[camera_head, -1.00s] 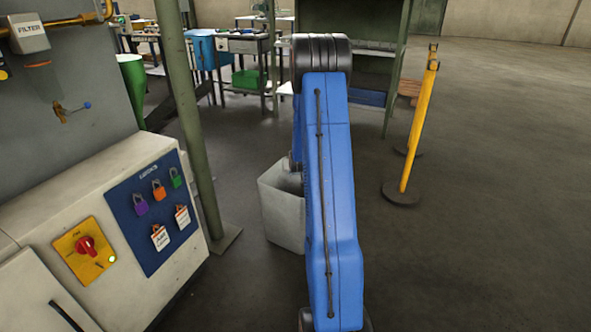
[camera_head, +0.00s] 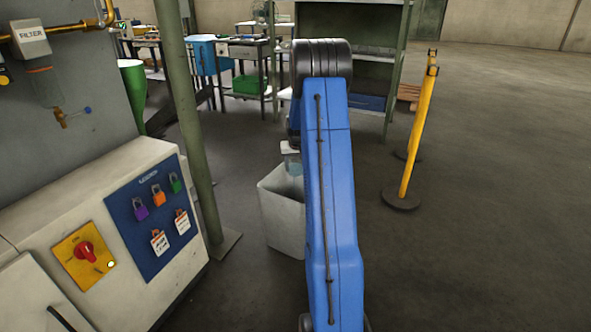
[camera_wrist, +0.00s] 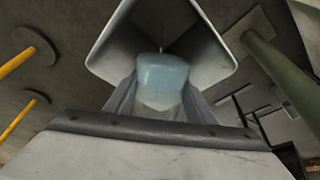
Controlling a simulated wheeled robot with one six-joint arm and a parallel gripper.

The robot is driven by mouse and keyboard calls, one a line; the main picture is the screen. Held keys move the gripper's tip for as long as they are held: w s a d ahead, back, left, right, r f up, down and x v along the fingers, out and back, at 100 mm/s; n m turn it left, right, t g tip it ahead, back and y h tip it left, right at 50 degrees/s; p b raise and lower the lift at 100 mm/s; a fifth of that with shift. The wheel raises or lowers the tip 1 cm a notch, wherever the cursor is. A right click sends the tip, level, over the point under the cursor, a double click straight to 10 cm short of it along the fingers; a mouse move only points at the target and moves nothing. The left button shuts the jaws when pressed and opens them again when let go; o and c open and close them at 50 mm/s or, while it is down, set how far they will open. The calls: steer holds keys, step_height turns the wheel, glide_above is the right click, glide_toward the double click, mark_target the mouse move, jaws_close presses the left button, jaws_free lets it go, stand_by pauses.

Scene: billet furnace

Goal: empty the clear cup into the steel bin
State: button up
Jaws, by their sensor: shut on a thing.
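The clear cup (camera_wrist: 161,88) is held between the two fingers of my gripper (camera_wrist: 158,98) in the wrist view. It looks pale blue at its far end and clearer nearer the palm. The steel bin (camera_head: 279,213) stands on the floor behind my blue arm, which hides its right side in the head view. Its open mouth shows beyond the cup in the wrist view (camera_wrist: 112,50). In the head view the cup (camera_head: 292,163) shows just left of my arm, over the bin's upper edge. I cannot tell its exact tilt or what is inside it.
A green post (camera_head: 190,130) stands left of the bin, beside a cabinet with a blue lock board (camera_head: 153,214). Yellow posts (camera_head: 417,130) stand on the right. A shelf rack (camera_head: 375,70) and workbenches are behind.

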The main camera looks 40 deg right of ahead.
mark_target(295, 158)
steer(key=shift+w+d+r+g+y, duration=0.2)
steer(key=shift+r+g+y, duration=0.2)
steer(key=shift+g+y, duration=0.3)
steer(key=shift+w+d+r+g+y, duration=0.15)
steer(key=shift+r+g+y, duration=0.3)
steer(key=shift+g, duration=0.45)
steer(key=shift+w+r+y, duration=0.1)
steer(key=shift+w+y, duration=0.05)
steer(key=shift+y, duration=0.1)
steer(key=shift+w+d+r+g+y, duration=0.15)
steer(key=shift+r+g+y, duration=0.2)
steer(key=shift+g, duration=0.45)
steer(key=shift+w+d+r+g+y, duration=0.2)
steer(key=shift+w+g+y, duration=0.1)
steer(key=shift+g+y, duration=0.35)
steer(key=shift+r, duration=0.1)
steer(key=shift+w+d+r+g+y, duration=0.1)
steer(key=shift+w+d+g+y, duration=0.25)
steer(key=shift+g, duration=0.4)
